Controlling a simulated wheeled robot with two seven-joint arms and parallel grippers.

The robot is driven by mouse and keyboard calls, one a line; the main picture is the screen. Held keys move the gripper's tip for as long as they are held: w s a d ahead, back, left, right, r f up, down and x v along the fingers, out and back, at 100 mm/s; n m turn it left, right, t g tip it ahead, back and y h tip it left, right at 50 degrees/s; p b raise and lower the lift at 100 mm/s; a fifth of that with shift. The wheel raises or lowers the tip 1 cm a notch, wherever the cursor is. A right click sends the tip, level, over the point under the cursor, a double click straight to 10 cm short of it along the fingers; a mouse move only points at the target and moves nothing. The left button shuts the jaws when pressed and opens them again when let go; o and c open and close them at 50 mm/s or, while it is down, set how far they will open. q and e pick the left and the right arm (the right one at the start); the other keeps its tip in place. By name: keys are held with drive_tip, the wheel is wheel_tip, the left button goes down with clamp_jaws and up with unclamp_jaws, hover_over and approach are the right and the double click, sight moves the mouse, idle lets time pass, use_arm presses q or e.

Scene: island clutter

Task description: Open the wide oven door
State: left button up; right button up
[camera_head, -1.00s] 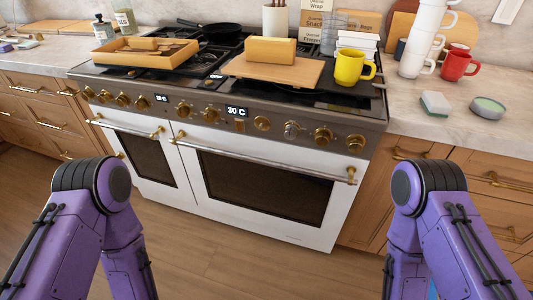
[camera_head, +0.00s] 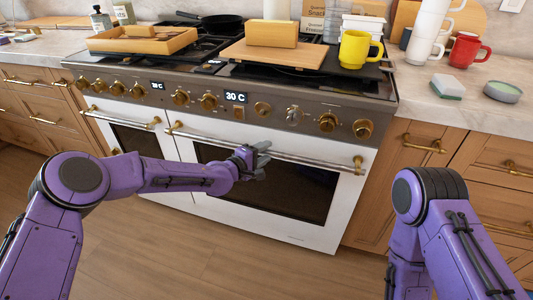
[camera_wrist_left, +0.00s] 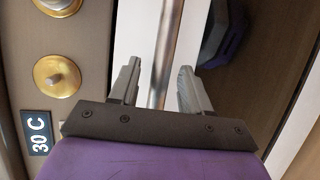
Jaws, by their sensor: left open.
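The wide oven door (camera_head: 225,205) is white with a dark window and stands closed on the right side of the range. Its long metal handle bar (camera_head: 310,160) runs across the door's top on brass end mounts. My left gripper (camera_head: 264,155) is at the middle of this bar, in front of the door. In the left wrist view my left gripper (camera_wrist_left: 160,88) is open, with one finger on each side of the handle bar (camera_wrist_left: 168,40). I cannot tell how deep the bar sits between the fingers. My right gripper is out of view; only my right arm shows.
A narrower closed oven door (camera_head: 130,138) with its own handle is to the left. Brass knobs (camera_head: 328,122) and a 30 C display (camera_head: 235,97) sit just above the bar. A yellow mug (camera_head: 355,50) stands on the cooktop. The wooden floor (camera_head: 190,255) in front is clear.

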use_arm(q)
drive_tip(key=shift+x, duration=0.75)
clamp_jaws()
drive_tip(key=s+a+f+t+h+b, duration=0.1)
drive_tip(key=s+a+f+b, duration=0.2)
drive_tip(key=s, duration=0.6)
drive_tip(key=s+a+f+m+t+h+b, duration=0.1)
drive_tip(key=s+a+f+b, duration=0.1)
drive_tip(key=s+f+b, duration=0.4)
drive_tip(key=s+a+f+m+t+h+b, duration=0.1)
drive_tip(key=s+f+b, duration=0.4)
drive_tip(key=s, duration=0.7)
drive_tip(key=a+t+b, duration=0.1)
drive_tip(key=a, duration=0.1)
drive_tip(key=shift+a+h, duration=0.3)
drive_tip(key=shift+a, duration=0.1)
drive_tip(key=shift+r, duration=0.1)
unclamp_jaws()
